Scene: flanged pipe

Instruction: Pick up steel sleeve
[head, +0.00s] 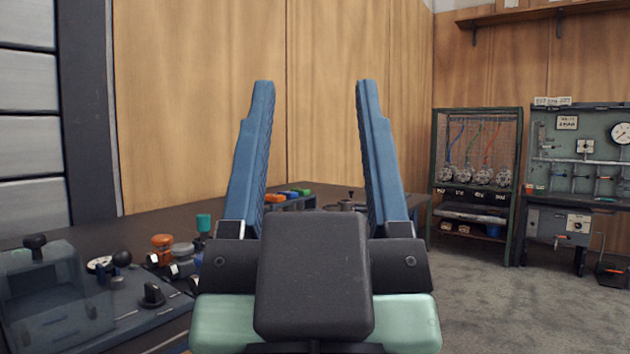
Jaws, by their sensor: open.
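My gripper (315,88) fills the middle of the head view. Its two long blue fingers point up and stand wide apart, with nothing between them. I cannot pick out a steel sleeve for certain. A small metallic round part (346,204) stands on the dark bench (150,222), seen behind the gap near the right finger. It is too small and too partly covered to identify. My gripper's dark body hides much of the bench behind it.
A tray with a clear cover (50,295) and black knobs is at the left. An orange-topped part (162,243) and a teal-topped part (203,223) stand nearby. Coloured blocks (288,195) sit farther back. A wire cage (478,150) and gauge panel (580,150) stand right, beyond open floor.

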